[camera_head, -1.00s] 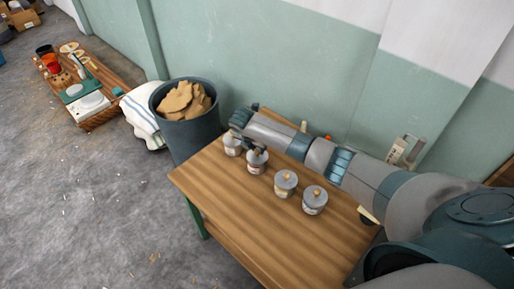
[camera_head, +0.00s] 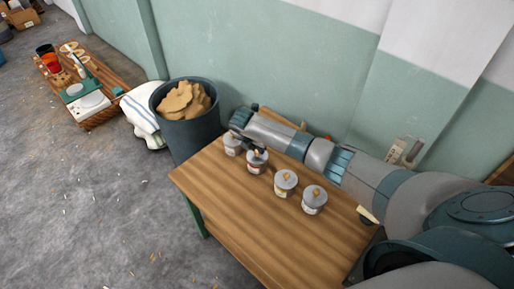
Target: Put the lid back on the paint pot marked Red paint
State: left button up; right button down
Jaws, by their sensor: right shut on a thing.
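Several small paint pots stand upright in a slanting row on the wooden table. The leftmost pot (camera_head: 232,149) is pale, and its top is partly hidden by my right gripper (camera_head: 236,131). The third pot (camera_head: 285,188) and the rightmost pot (camera_head: 313,205) also wear grey lids with such knobs. The labels are too small to read. My right gripper is at the leftmost pot's top, shut on what appears to be its lid, mostly hidden. My left gripper is out of view.
The wooden table (camera_head: 250,220) is clear in front of the pots. A dark bin (camera_head: 195,135) of brown pieces stands by its left end, with a striped cloth (camera_head: 141,112) beside it. My right arm crosses the table's back, near the green wall (camera_head: 280,70).

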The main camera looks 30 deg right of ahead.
jog(key=c, duration=1)
grip_release()
jog(key=shift+c, duration=0.2)
jog(key=shift+r, duration=0.1)
jog(key=shift+r+p, duration=3.4)
jog(key=shift+p, duration=0.35)
grip_shut()
